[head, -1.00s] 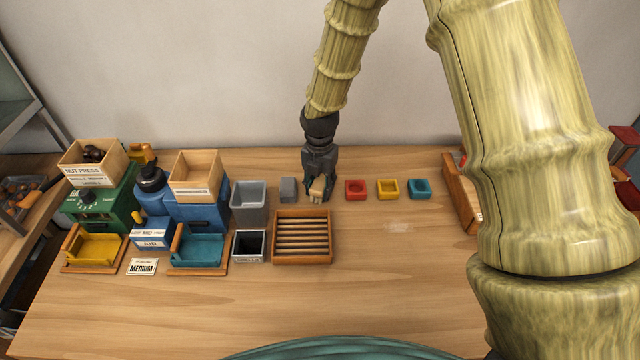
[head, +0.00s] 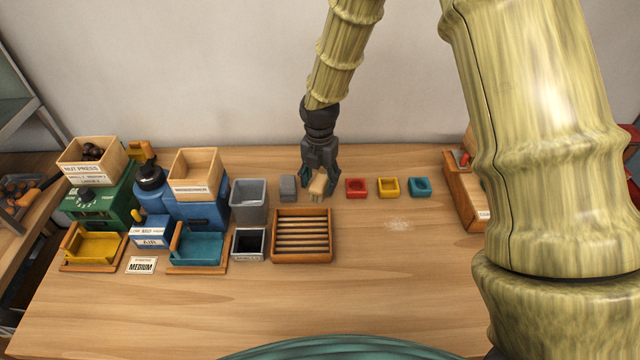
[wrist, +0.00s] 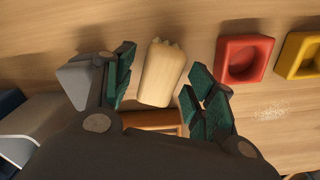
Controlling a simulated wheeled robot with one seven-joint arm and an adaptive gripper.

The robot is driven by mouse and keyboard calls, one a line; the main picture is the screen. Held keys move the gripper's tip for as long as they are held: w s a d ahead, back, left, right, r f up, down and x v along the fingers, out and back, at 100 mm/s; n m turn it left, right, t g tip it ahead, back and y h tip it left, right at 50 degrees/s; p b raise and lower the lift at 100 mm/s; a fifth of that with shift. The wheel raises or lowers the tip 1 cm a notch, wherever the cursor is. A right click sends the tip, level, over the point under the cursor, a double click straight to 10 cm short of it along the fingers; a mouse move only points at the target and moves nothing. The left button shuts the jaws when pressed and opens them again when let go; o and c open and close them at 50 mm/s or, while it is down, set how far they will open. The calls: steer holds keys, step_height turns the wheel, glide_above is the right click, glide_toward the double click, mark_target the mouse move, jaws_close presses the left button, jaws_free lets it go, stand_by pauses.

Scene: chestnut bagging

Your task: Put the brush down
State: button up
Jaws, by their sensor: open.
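The brush (head: 318,185) is a small pale wooden block standing or lying on the table between the grey block and the red cup. It also shows in the wrist view (wrist: 161,73), with a jagged far end. My gripper (head: 319,181) is at the brush, its jaws spread. In the wrist view, the green-padded fingers (wrist: 158,92) are on either side of the brush with gaps to both sides. Whether the brush's underside rests fully on the table is hard to tell.
A grey block (head: 288,188) is close on the left. Red (head: 356,188), yellow (head: 388,187) and teal (head: 419,187) cups stand to the right. A slatted wooden tray (head: 302,259) is in front. A pale dusty patch (head: 398,224) lies on the otherwise clear right side.

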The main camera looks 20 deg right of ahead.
mark_target(320, 181)
step_height(320, 181, up, 10)
steer(key=b, duration=0.2)
steer(key=shift+r, duration=0.15)
stand_by(0.5)
